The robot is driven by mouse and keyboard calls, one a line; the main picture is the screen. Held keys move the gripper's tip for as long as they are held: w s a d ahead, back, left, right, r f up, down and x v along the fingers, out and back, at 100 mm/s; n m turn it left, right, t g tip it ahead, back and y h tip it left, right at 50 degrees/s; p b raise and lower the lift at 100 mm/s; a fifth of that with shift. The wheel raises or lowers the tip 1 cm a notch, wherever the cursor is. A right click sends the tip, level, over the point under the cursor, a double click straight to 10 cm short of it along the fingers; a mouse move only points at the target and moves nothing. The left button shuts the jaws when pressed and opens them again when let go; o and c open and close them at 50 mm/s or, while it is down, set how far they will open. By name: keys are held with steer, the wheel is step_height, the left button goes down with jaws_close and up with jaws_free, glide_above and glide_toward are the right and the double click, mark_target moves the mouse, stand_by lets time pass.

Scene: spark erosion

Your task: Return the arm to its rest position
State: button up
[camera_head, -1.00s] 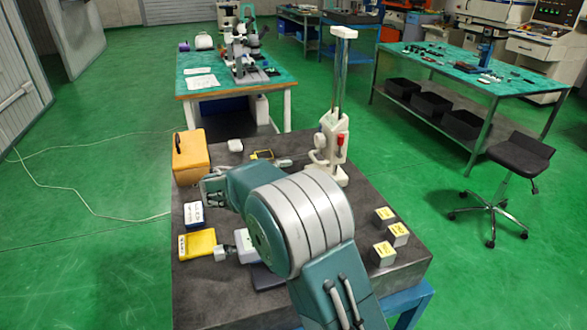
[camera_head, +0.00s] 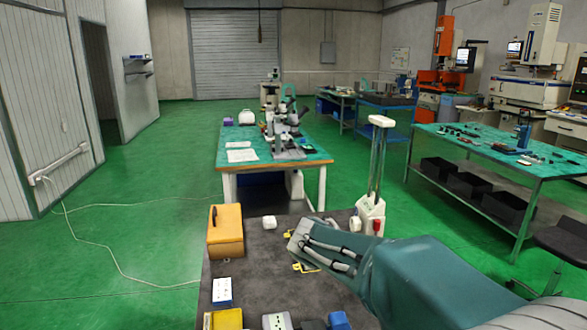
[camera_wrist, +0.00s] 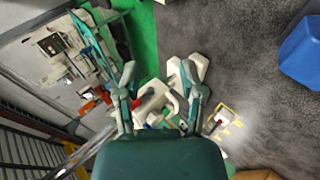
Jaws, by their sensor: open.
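My gripper (camera_wrist: 158,78) shows in the wrist view with its two green-grey fingers spread apart and nothing between their tips. Beyond the fingers lies the white base of the measuring stand (camera_wrist: 150,102), apart from them as far as I can tell. In the head view my teal arm reaches in from the lower right across the dark table (camera_head: 262,255). A link with grey hoses is at its far end, below and left of the measuring stand (camera_head: 371,205). The gripper itself cannot be made out in the head view.
An orange box (camera_head: 226,233), a small white item (camera_head: 269,222) and a blue-white box (camera_head: 222,291) stand on the table's left side. A yellow-framed item (camera_wrist: 226,115) and a blue object (camera_wrist: 302,52) show in the wrist view.

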steer(key=s+a+m+t+y, duration=0.1)
steer(key=s+m+y, duration=0.2)
steer(key=s, duration=2.1)
steer(key=y, duration=0.5)
steer(key=shift+f+t+y, duration=0.3)
steer(key=shift+f+y, duration=0.1)
